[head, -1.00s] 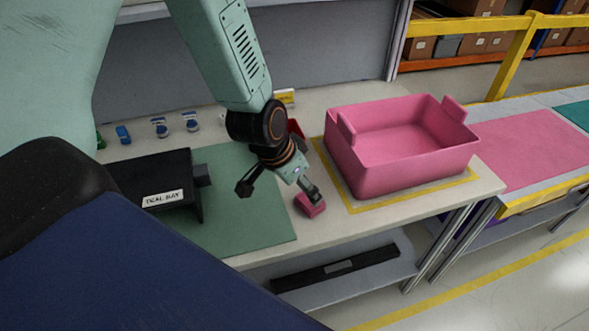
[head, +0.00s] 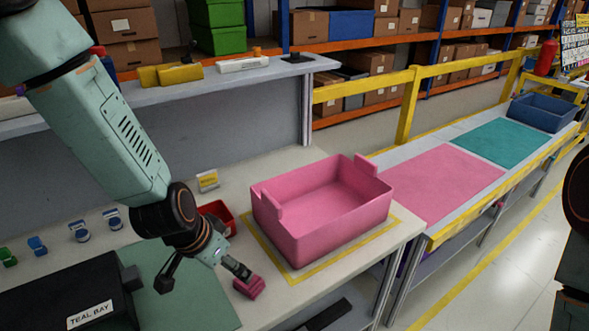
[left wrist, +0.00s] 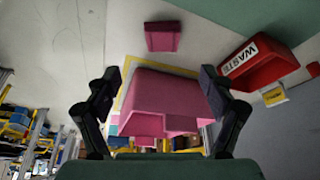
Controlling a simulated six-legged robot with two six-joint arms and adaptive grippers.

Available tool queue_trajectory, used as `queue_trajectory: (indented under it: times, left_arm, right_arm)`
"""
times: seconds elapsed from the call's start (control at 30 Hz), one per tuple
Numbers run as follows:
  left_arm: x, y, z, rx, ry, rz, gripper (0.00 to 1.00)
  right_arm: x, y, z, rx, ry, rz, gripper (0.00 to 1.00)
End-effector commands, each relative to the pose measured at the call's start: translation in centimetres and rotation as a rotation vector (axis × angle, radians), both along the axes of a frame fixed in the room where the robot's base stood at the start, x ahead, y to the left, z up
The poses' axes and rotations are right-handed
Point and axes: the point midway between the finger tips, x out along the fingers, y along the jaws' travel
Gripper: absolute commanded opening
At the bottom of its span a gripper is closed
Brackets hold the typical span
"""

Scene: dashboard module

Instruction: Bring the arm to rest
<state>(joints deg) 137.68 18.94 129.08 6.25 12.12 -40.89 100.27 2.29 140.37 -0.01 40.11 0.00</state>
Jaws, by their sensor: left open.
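My left arm comes in from the left in the head view. Its gripper (head: 207,283) is open over the worktable, with nothing between its fingers. A small pink block (head: 250,288) lies on the table by the right fingertip in the head view. In the left wrist view the pink block (left wrist: 162,38) lies beyond the fingers, apart from them. The left gripper (left wrist: 160,92) shows there with its two dark fingers spread wide. My right gripper is out of view; only dark parts of what looks like my right arm show at the right edge.
A pink tote (head: 325,212) stands inside a yellow outline on the table. A red bin (head: 217,215), marked WASTE in the wrist view, sits behind the gripper. A black TEAL BAY box (head: 60,300) and green mat (head: 195,305) are at the left. Pink and teal mats cover the right-hand bench.

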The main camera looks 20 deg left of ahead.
Motion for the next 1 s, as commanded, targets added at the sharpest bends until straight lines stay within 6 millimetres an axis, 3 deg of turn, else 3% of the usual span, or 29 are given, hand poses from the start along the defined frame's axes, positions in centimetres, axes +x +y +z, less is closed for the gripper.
queue_trajectory:
  times: [0.27, 0.63, 1.0]
  left_arm:
    - [0.5, -0.1, -1.4, 0.002, -0.002, -0.002, 0.82]
    - [2.0, -0.7, -5.5, 0.003, 0.001, -0.002, 0.82]
    - [4.0, -1.4, -10.3, 0.003, 0.001, -0.002, 0.82]
  right_arm:
    - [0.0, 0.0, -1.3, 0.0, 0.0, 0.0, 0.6]
    - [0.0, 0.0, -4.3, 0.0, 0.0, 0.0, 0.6]
    - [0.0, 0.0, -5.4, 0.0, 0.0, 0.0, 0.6]
